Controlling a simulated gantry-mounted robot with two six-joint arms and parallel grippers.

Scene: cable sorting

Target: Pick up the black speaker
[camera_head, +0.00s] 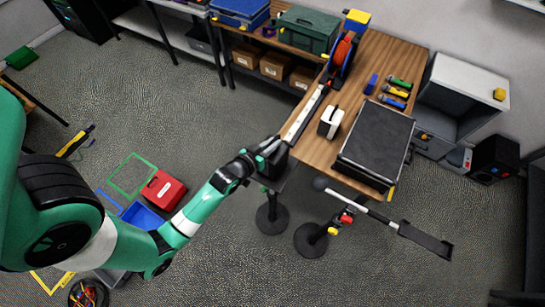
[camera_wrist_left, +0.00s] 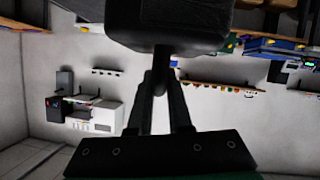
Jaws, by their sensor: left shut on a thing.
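My left gripper (camera_head: 266,147) is shut on the black speaker (camera_head: 276,162), beside the left edge of the wooden table. In the left wrist view the speaker (camera_wrist_left: 170,22) is a dark box with rounded edges filling the top middle, and the two fingers (camera_wrist_left: 160,85) meet at its lower side. A dark stand with a round base (camera_head: 272,220) is directly below the speaker in the head view. I cannot tell whether the speaker touches the stand's top. My right gripper is not in view.
The wooden table (camera_head: 318,150) holds a black flat case (camera_head: 375,142), a white box (camera_head: 330,121) and a cable reel (camera_head: 342,54). A second round base (camera_head: 310,240) stands close by. Another black box (camera_head: 495,158) is at the far right. A red case (camera_head: 163,190) lies on the floor.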

